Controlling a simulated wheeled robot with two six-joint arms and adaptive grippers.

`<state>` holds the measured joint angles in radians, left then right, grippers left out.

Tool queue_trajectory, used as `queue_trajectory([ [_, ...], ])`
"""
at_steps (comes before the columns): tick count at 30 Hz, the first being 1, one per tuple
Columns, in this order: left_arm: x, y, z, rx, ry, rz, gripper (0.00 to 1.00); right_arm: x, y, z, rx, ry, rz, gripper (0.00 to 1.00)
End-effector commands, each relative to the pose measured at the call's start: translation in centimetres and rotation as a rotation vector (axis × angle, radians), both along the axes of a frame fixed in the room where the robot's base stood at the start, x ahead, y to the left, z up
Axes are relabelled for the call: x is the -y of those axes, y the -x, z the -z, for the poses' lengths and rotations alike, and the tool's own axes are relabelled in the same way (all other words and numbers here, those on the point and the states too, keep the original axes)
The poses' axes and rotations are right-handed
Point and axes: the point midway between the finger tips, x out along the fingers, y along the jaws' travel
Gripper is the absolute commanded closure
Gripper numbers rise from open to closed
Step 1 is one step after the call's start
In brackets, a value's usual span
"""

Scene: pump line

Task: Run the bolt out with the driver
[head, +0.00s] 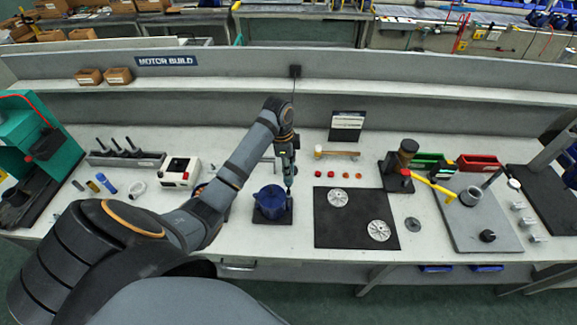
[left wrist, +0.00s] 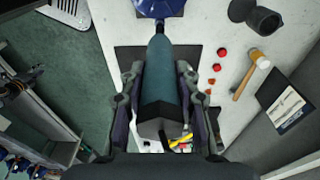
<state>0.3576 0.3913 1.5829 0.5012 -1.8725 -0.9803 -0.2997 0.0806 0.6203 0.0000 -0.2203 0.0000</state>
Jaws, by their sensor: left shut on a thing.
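My left gripper (head: 287,160) is shut on the driver, a teal and dark cylinder (left wrist: 162,75) that lies between its two fingers in the left wrist view. The driver's narrow tip (head: 289,188) points down at the right side of the blue pump body (head: 268,204), which stands on a dark plate (head: 270,219). The blue body also shows at the top edge of the left wrist view (left wrist: 158,8). The bolt is hidden or too small to make out, and I cannot tell whether the tip touches it. My right gripper is not in view.
A black mat (head: 330,232) with two silver discs lies to the right. A hammer (head: 338,153) and several red caps lie behind it. A cable (head: 293,88) hangs above the driver. Bare bench shows in front of the plate.

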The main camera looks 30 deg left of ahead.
Motion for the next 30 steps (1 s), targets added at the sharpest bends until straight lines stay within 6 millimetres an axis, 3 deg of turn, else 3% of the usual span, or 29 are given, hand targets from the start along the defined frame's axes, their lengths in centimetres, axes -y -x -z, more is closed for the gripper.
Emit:
queue_trajectory([
  [30,-0.01,0.03,0.51,-0.001,0.001,0.0,1.0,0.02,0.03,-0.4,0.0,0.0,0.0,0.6],
])
